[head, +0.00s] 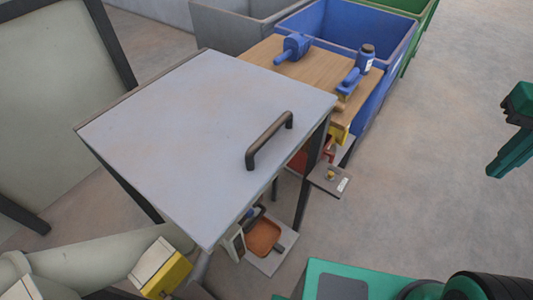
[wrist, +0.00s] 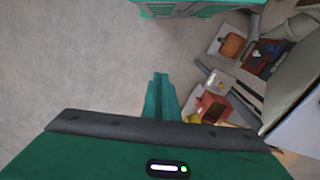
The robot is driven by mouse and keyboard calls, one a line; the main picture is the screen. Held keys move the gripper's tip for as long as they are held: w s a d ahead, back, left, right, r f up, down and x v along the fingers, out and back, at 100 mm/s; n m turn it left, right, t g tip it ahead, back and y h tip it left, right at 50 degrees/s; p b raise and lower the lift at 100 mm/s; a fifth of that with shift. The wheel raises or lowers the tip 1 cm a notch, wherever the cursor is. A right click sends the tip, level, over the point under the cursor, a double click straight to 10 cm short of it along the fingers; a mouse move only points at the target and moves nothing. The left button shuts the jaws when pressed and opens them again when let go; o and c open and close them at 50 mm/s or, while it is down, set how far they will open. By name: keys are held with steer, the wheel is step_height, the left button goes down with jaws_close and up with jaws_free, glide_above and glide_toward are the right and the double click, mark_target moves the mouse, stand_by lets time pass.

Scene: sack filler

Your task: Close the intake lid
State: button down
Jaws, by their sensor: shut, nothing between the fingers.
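A large light-grey panel (head: 210,120) with a dark bar handle (head: 270,140) near its right edge fills the middle of the head view. It looks like the intake lid, and it sits over a dark-legged frame. I cannot tell its exact angle. My teal gripper (head: 494,170) is at the right edge of the head view, well to the right of the handle and touching nothing. In the wrist view my gripper (wrist: 158,80) has its fingers together and empty, over bare floor. The handle is not clearly visible in the wrist view.
A wooden bench top (head: 325,75) behind the panel holds blue tools. Blue (head: 395,55), grey (head: 225,28) and green bins stand at the back. A small shelf (head: 332,180) juts out right of the frame, and an orange tray (head: 263,237) lies below. Floor (head: 430,160) at right is clear.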

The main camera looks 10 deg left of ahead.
steer(key=w+a+r+n, duration=0.3)
steer(key=w+a+n, duration=0.1)
steer(key=a, duration=0.6)
step_height(320, 180, up, 7)
steer(key=n, duration=1.1)
glide_above(265, 175)
step_height(265, 175, down, 13)
steer(key=shift+w+f, duration=0.1)
steer(key=shift+f, duration=0.05)
steer(key=shift+f, duration=0.1)
